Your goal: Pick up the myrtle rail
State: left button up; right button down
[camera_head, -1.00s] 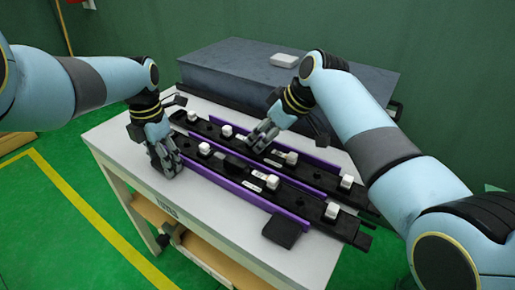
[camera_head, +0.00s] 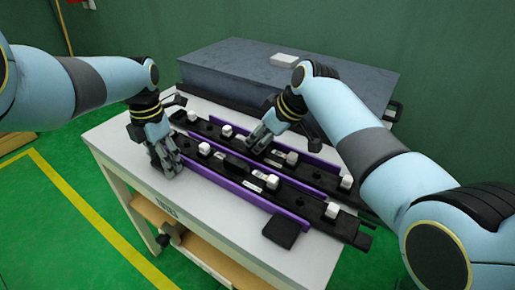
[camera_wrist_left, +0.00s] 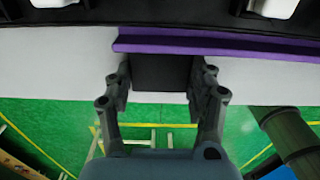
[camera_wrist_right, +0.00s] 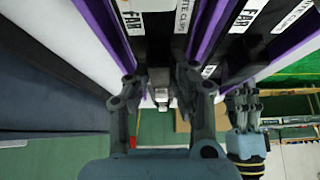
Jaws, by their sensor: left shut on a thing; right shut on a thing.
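Two long black rails with white clips and purple strips lie side by side on the table: a near rail (camera_head: 290,195) and a far rail (camera_head: 312,172). I cannot tell by colour which is the myrtle one. My left gripper (camera_head: 168,168) is shut at the left end of the near rail, on a black tab (camera_wrist_left: 162,73) beside a purple strip (camera_wrist_left: 215,46). My right gripper (camera_head: 252,147) points down at the middle of the far rail. In the right wrist view its fingers (camera_wrist_right: 159,88) close on a dark part that I cannot make out fully.
The white table (camera_head: 215,205) has bare room along its front edge. A second black tab (camera_head: 282,232) sticks out at the near rail's right end. A large grey-blue box (camera_head: 230,70) stands behind the rails, with a small white object (camera_head: 284,60) on it.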

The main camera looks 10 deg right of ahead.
notch_tip(320, 180, up, 10)
dwell(0.6)
pick_arm(q)
jog(key=o, duration=1.4)
